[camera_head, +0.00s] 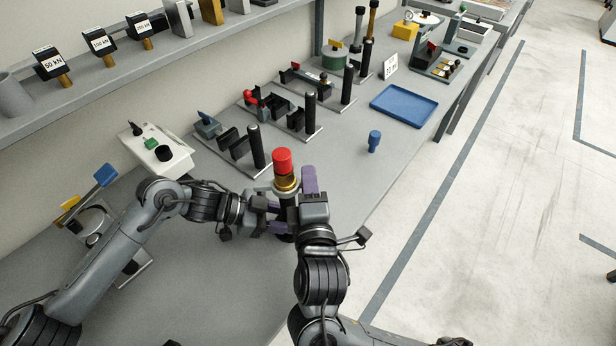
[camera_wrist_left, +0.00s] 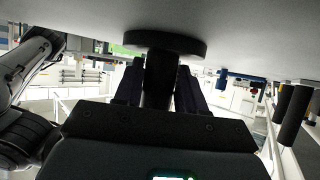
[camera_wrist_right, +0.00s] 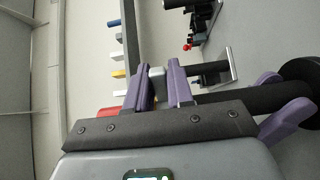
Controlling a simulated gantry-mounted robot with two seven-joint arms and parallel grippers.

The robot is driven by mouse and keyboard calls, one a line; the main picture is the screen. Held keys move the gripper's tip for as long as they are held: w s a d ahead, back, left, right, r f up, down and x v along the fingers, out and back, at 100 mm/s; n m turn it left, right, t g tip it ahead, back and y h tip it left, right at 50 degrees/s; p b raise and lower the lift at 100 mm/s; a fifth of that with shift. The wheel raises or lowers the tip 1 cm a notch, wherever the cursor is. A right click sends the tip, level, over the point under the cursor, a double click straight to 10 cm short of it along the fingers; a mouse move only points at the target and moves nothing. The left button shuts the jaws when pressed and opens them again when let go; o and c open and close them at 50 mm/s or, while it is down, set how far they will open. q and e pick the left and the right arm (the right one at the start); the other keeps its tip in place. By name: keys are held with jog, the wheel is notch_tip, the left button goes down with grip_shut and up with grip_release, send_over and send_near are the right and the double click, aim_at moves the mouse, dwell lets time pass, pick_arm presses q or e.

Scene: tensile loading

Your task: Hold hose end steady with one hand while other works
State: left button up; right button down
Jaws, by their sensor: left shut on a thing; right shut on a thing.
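An upright black post (camera_head: 285,206) stands on the bench, with a brass collar (camera_head: 287,182) and a red cap (camera_head: 282,160) on top; I take it as the hose end. Its round black base shows in the left wrist view (camera_wrist_left: 165,42). My left gripper (camera_head: 272,217) is shut on the black post below the collar, from the left. My right gripper (camera_head: 309,181) is beside the collar, higher up. It is shut on a light grey piece (camera_wrist_right: 157,75), which seems to be the grey part around the collar; the grip itself is partly hidden in the head view.
A blue peg (camera_head: 374,141) stands to the right, before a blue tray (camera_head: 404,105). Fixtures with black posts (camera_head: 257,146) stand behind. A white control box (camera_head: 160,150) is at the left. The bench's right edge is close to my right arm.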

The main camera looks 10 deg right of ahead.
jog(key=shift+s+a+m+g+h, duration=0.15)
jog(key=shift+s+m+h, duration=0.15)
jog(key=shift+m+h, duration=0.6)
jog(key=shift+s+m+g+h, duration=0.2)
jog(key=shift+m+h, duration=0.3)
jog(key=shift+h, duration=0.7)
jog(key=shift+s, duration=0.1)
jog(key=c, duration=1.1)
grip_release()
jog(key=shift+y, duration=0.3)
